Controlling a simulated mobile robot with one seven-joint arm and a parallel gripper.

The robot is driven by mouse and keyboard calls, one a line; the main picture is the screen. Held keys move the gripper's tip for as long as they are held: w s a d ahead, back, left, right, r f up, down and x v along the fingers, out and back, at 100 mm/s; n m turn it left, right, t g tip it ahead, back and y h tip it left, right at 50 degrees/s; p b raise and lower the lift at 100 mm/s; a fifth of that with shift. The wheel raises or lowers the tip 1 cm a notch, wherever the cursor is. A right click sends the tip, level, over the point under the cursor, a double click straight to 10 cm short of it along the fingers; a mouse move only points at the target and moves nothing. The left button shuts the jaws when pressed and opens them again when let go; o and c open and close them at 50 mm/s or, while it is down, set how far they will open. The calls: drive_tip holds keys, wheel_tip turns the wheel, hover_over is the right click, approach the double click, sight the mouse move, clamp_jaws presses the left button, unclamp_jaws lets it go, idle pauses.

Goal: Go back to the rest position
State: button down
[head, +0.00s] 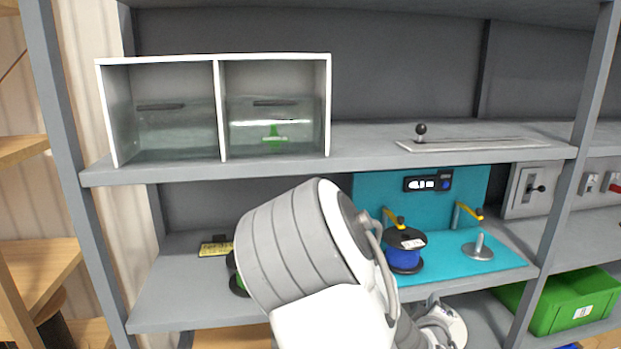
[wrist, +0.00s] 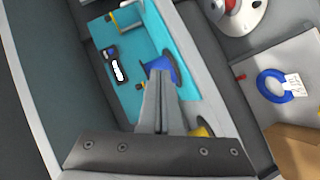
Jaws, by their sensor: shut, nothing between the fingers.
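In the wrist view my gripper (wrist: 157,88) has its two fingers together with nothing between them. The fingers point toward the teal station, and their tips overlap the blue reel (wrist: 160,70) in the picture; I cannot tell how far apart they are. In the head view my arm crosses the middle of the rack, and the fingers cannot be made out. The blue reel (head: 404,258) with black flanges sits on the left of the teal station (head: 508,262). A bare spindle (head: 479,249) stands to its right.
A white two-compartment box (head: 218,110) with clear bins stands on the upper shelf, near a black-knobbed lever (head: 421,131). A green-and-black reel (head: 237,285) is partly hidden behind my arm. A green crate (head: 575,303) is lower right. A blue coil (wrist: 272,86) shows in the wrist view.

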drive_tip(key=s+a+m+g+y, duration=0.5)
drive_tip(key=s+a+m, duration=0.2)
drive_tip(key=s+a+r+g, duration=0.1)
drive_tip(key=s+a+r, duration=0.1)
drive_tip(key=s+r, duration=0.4)
drive_tip(key=s+a+r+m+g+y, duration=0.1)
drive_tip(key=s+a+r+g, duration=0.1)
drive_tip(key=s+r, duration=0.5)
drive_tip(key=s+a, duration=0.1)
drive_tip(key=s, duration=0.5)
